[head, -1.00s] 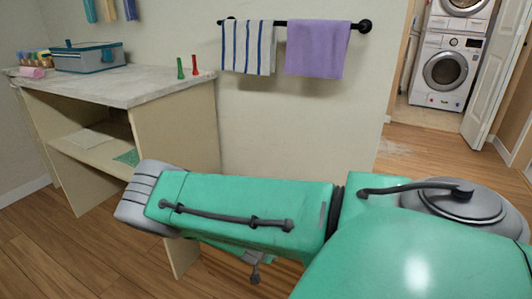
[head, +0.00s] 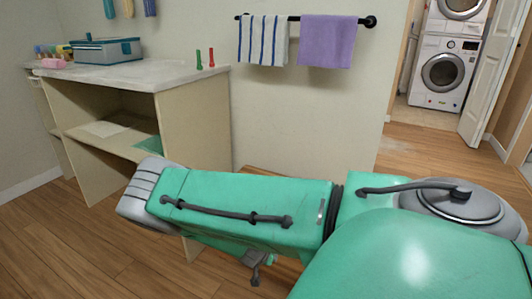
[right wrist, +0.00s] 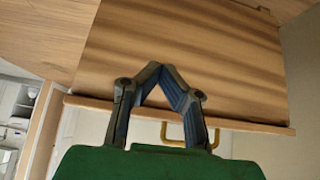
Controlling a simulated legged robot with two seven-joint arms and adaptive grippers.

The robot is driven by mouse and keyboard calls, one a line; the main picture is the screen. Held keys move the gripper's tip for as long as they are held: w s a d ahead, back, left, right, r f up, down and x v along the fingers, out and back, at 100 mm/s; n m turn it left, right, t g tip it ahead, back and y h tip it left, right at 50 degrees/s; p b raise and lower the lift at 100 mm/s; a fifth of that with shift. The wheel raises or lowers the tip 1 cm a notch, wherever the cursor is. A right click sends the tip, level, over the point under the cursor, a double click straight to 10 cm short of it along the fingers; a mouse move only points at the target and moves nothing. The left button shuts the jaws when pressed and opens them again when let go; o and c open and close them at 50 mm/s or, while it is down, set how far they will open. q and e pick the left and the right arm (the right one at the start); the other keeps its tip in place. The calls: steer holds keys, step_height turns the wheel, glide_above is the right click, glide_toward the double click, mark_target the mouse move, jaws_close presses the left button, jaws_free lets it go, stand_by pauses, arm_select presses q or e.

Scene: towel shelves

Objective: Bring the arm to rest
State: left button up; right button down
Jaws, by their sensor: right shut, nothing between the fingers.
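My right arm (head: 250,205), green with grey joints, stretches across the lower head view from the right, bent and held low in front of the shelf unit. My left gripper is out of view.
A shelf unit (head: 190,76) stands at left with a blue-grey box (head: 107,52) on top. A striped towel (head: 263,40) and a purple towel (head: 327,42) hang on a wall rail. Open floor (head: 430,160) leads to a washer (head: 443,72). A brass handle (right wrist: 183,135) shows in the wrist view.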

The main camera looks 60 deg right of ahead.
steer(key=s+a+r+n+y, duration=0.2)
steer(key=s+a+n, duration=0.35)
steer(key=a, duration=0.25)
steer(key=s+a+r+n+y, duration=0.1)
steer(key=s+a+n+y, duration=0.25)
steer(key=a+n, duration=0.4)
steer(key=s+a+r+n+y, duration=0.2)
steer(key=s+a+n, duration=0.25)
steer(key=a, duration=0.55)
arm_select(q)
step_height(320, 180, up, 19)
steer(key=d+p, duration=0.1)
steer(key=p, duration=1.7)
arm_select(e)
step_height(320, 180, up, 19)
steer(key=shift+s+a, duration=0.4)
steer(key=shift+a, duration=0.05)
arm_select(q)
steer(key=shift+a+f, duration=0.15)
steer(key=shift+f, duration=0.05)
arm_select(e)
steer(key=shift+a, duration=0.3)
